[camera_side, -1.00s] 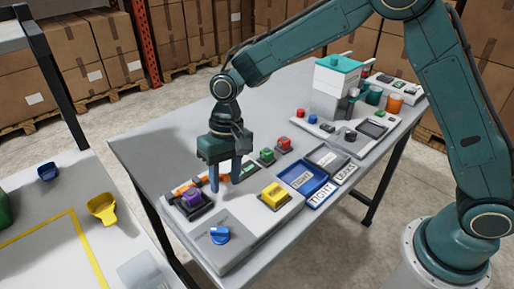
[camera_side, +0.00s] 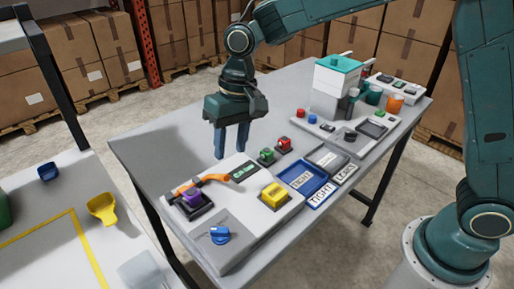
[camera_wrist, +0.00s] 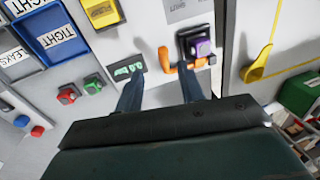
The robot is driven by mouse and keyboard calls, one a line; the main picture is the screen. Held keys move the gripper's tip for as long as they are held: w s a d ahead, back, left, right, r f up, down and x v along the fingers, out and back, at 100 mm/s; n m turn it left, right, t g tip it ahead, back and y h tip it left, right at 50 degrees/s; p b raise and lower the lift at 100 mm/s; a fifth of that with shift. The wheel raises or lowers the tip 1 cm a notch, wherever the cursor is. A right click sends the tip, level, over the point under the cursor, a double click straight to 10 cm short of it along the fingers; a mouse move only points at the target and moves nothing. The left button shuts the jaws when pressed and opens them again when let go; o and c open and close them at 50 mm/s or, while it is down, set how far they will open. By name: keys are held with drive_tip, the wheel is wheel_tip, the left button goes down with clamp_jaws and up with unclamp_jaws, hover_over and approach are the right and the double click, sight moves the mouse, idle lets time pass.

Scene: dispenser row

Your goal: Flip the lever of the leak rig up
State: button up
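The leak rig is a white panel (camera_side: 240,226) on the near part of the table. An orange lever (camera_side: 212,179) lies low along its back edge, its left end by a purple block (camera_side: 192,195) in a black holder. The lever and purple block (camera_wrist: 202,47) also show at the top of the wrist view, where a finger partly covers the lever (camera_wrist: 168,58). A blue knob (camera_side: 220,235) sits on a grey plate at the panel's front corner. My gripper (camera_side: 231,153) is open and empty, above and behind the lever, apart from it.
The panel also carries a yellow block (camera_side: 274,194) and a small display (camera_side: 244,171). Green (camera_side: 267,155) and red (camera_side: 284,144) buttons stand behind it. A blue tray (camera_side: 305,178) marked TIGHT is to the right. A dispenser (camera_side: 335,90) stands farther back.

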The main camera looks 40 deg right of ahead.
drive_tip(key=s+d+r+t, duration=0.2)
drive_tip(key=s+d+r, duration=0.3)
drive_tip(key=s+d, duration=0.2)
drive_tip(key=s+d+r+t+h, duration=0.1)
drive_tip(key=s+d+r, duration=0.5)
drive_tip(key=s, duration=0.3)
drive_tip(key=shift+d+r+t, duration=0.3)
drive_tip(key=shift+d+t, duration=0.1)
drive_tip(key=shift+d, duration=0.5)
idle(0.3)
drive_tip(key=shift+n, duration=0.3)
drive_tip(key=c, duration=0.6)
drive_tip(key=shift+w+a+f, duration=0.15)
clamp_jaws()
drive_tip(key=w+a+f+n+t+y, duration=0.1)
drive_tip(key=a+f+n, duration=0.5)
drive_tip(key=n, duration=0.7)
drive_tip(key=w+a+f+n+t+y, duration=0.1)
drive_tip(key=w+a+f+n+t, duration=0.3)
drive_tip(key=a+n, duration=0.5)
wheel_tip(320, 180, down, 3)
drive_tip(key=w+n, duration=0.2)
drive_tip(key=n, duration=0.2)
drive_tip(key=shift+a, duration=0.2)
